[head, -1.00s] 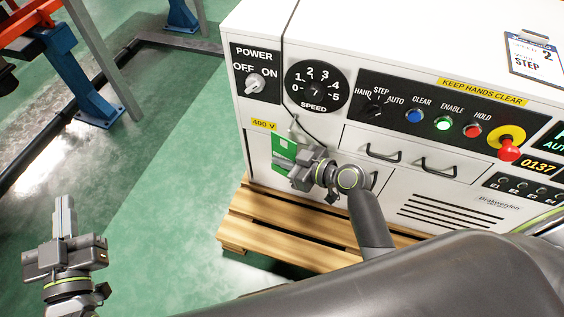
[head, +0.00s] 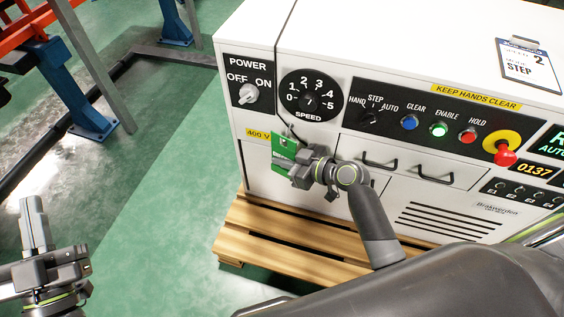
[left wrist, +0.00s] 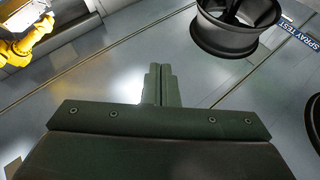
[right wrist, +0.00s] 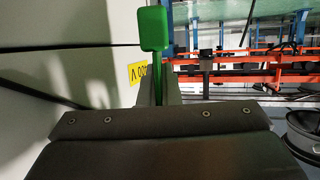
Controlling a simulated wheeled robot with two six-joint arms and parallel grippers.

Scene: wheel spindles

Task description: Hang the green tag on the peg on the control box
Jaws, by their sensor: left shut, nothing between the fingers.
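The green tag (head: 283,146) is in my right gripper (head: 290,164), in front of the control box (head: 232,60), just right of the yellow 400 V label (head: 257,134). The gripper is shut on it. In the right wrist view the green tag (right wrist: 152,28) shows as a block above a thin green strip between the fingers (right wrist: 157,92). The peg cannot be made out clearly; a dark line or cord runs down to the tag's top. My left gripper (head: 35,215) is shut and empty over the floor at far left; its closed fingers (left wrist: 158,82) show in its wrist view.
The box's front carries a power switch (head: 248,94), a speed dial (head: 311,95), buttons and drawer handles (head: 380,160). It stands on a wooden pallet (head: 290,225). Blue posts and an orange frame (head: 20,45) stand at back left. Open green floor lies between.

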